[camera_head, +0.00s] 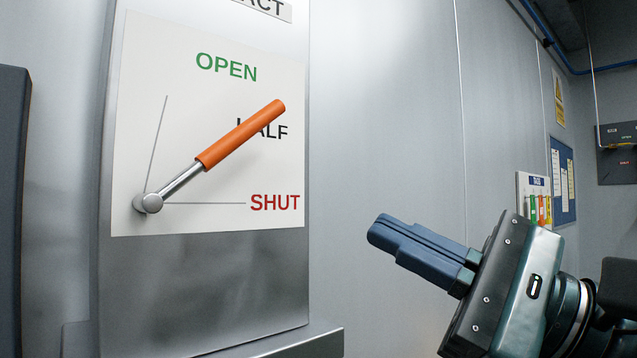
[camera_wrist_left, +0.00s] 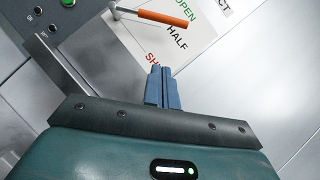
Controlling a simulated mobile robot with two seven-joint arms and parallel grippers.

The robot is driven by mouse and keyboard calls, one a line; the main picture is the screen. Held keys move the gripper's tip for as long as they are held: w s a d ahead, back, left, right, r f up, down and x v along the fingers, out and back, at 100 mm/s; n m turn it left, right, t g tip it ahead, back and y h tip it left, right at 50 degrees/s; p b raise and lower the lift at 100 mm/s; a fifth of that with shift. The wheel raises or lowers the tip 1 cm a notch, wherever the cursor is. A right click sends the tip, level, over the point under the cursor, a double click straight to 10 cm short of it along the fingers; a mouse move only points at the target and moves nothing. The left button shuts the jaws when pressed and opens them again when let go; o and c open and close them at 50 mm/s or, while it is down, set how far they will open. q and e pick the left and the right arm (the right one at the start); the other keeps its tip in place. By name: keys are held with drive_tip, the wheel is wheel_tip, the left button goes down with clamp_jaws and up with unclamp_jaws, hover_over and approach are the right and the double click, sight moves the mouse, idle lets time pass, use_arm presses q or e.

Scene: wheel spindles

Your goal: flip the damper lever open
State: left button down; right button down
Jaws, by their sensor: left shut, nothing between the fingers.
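The damper lever (camera_head: 240,136) has an orange grip and a silver shaft on a round pivot at the lower left of a white dial plate (camera_head: 190,110). It points up and right across the HALF mark, between OPEN and SHUT. The lever also shows at the top of the left wrist view (camera_wrist_left: 163,17). My left gripper (camera_head: 383,232) is to the right of the plate and below the lever's grip, apart from both. Its blue fingers (camera_wrist_left: 161,72) are closed together and empty. My right gripper is not in view.
A dark panel edge (camera_head: 12,215) stands at the far left. A metal ledge (camera_head: 300,343) juts out below the plate. A green button (camera_wrist_left: 68,3) and knobs show in the left wrist view. The wall (camera_head: 390,100) between the plate and the notice boards is bare.

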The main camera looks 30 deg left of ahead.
sight(216, 150)
use_arm(q)
drive_tip(key=p+x, duration=0.1)
drive_tip(key=x, duration=0.3)
drive_tip(key=s+r+p+x, duration=0.1)
drive_tip(key=x, duration=0.3)
drive_tip(key=s+d+p+x, duration=0.1)
drive_tip(key=x, duration=0.3)
drive_tip(key=shift+a+r+p, duration=0.3)
drive_tip(key=shift+r, duration=0.2)
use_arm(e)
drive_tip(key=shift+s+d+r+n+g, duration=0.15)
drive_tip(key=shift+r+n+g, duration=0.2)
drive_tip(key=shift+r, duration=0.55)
use_arm(q)
drive_tip(key=shift+a, duration=0.1)
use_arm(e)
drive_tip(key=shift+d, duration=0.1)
